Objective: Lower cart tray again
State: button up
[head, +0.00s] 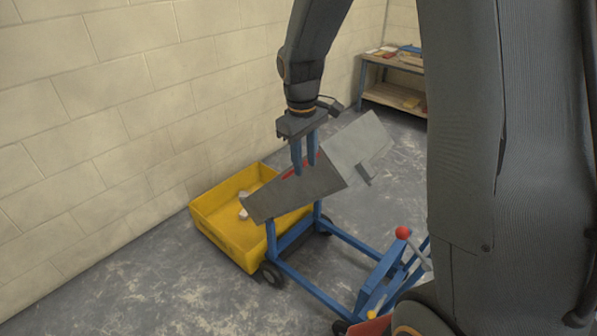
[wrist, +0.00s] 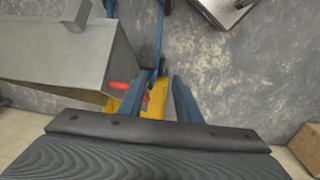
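The grey metal cart tray (head: 357,147) is tilted steeply on its blue cart frame (head: 312,283), its lower end over a yellow tub (head: 222,232). A red grip (head: 290,173) shows at the tray's side; in the wrist view the red grip (wrist: 119,86) lies beside the left finger, and a little red also shows between the fingers. My gripper (head: 304,168) points down beside the tray, its two blue fingers apart. It also shows in the wrist view (wrist: 158,100) with a clear gap and nothing clamped. Whether a finger touches the tray I cannot tell.
White lumps (head: 243,205) are at the yellow tub. A red-knobbed lever (head: 403,233) stands at the cart's near end. A blue workbench (head: 393,75) with items stands at the back, and a block wall (head: 95,120) runs behind the tub.

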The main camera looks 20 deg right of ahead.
jog(key=w+n+p, duration=0.1)
jog(key=w+n, duration=0.1)
jog(key=w, duration=0.4)
notch_tip(320, 180, down, 12)
jog(key=w+p, duration=0.1)
jog(key=p, duration=0.2)
jog(key=shift+d+r, duration=0.25)
jog(key=shift+d, duration=0.1)
jog(key=shift+c, duration=0.4)
grip_shut()
